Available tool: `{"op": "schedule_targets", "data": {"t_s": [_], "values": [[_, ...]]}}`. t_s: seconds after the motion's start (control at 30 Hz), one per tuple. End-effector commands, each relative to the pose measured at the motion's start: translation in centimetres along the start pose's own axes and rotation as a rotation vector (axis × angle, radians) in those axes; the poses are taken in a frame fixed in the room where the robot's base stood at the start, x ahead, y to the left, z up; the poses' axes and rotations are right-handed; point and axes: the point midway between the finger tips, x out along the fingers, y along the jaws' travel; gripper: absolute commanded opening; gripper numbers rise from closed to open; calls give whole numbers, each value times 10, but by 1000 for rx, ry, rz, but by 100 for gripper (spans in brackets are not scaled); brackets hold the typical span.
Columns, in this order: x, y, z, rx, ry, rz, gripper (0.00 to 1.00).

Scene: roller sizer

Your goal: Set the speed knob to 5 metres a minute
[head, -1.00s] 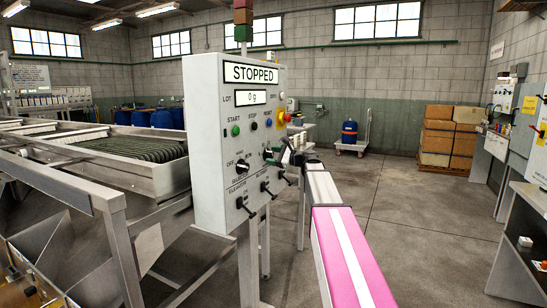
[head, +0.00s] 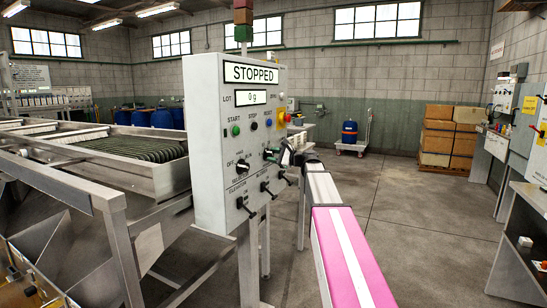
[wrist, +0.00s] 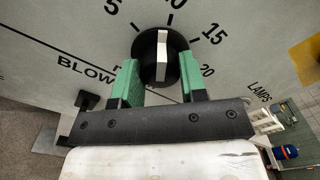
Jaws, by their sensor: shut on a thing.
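The speed knob (wrist: 146,58) is a round black dial with a white pointer bar, at the top middle of the wrist view. Its pointer stands nearly upright, between the printed 5 at upper left and the 15 at right, close to the top tick. In the head view my gripper (head: 287,155) is at the right side of the control panel (head: 207,130) and covers the speed knob.
The panel display (head: 250,73) reads STOPPED and the lot display (head: 251,97) reads 0 g. A selector (head: 242,166) and black switches (head: 243,203) sit lower on the panel. In the wrist view a black switch (wrist: 88,100) is left of my gripper. Open floor lies to the right.

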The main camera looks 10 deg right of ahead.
Motion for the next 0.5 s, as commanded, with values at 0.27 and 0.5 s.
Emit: {"op": "schedule_targets", "data": {"t_s": [0.27, 0.5], "values": [[0, 1, 0, -241, -1, 2, 15], [0, 1, 0, -449, -1, 2, 15]]}}
